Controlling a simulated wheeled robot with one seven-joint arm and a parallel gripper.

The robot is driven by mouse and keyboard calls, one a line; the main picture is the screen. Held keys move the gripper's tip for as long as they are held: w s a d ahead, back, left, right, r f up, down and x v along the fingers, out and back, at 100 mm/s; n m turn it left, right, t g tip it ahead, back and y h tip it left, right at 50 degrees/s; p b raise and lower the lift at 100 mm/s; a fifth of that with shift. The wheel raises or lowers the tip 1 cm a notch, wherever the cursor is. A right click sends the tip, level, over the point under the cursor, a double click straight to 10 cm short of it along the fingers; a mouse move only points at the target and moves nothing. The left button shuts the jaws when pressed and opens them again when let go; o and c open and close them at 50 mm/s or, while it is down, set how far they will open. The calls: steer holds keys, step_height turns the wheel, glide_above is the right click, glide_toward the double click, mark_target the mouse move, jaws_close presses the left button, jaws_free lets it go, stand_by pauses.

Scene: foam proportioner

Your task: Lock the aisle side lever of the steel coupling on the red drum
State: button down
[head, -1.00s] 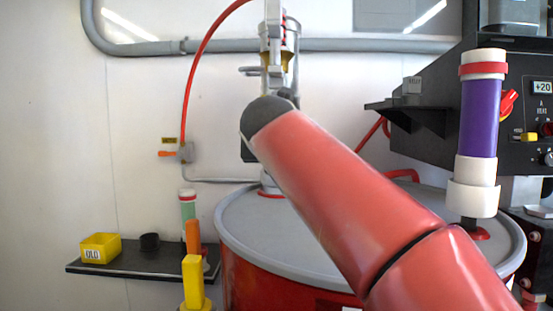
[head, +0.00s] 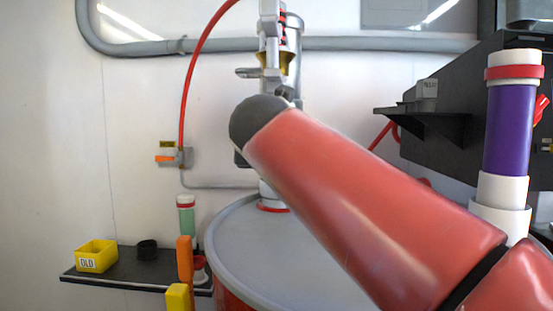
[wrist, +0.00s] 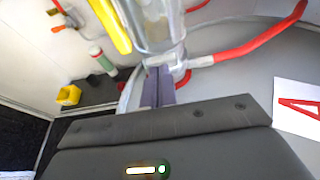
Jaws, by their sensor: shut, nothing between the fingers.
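The red drum (head: 228,297) stands at centre with a grey lid (head: 240,245). A steel upright assembly (head: 270,190) rises from the lid, partly hidden by my red arm. In the wrist view, a shiny steel cylinder (wrist: 158,25), apparently the coupling, stands just beyond my gripper. A light grey piece with a long red part (wrist: 240,50) reaches from it to the right; I cannot tell whether this is a lever. A yellow bar (wrist: 110,25) stands at its left. My gripper (wrist: 158,72) is shut and empty near the cylinder's base; contact is unclear. My arm hides it in the head view.
A black shelf (head: 130,281) at left holds a yellow bin (head: 96,255) and a green bottle (head: 187,222). A purple tube (head: 507,130) and black cabinet (head: 455,115) crowd the right.

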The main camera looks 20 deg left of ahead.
steer(key=shift+r, duration=0.25)
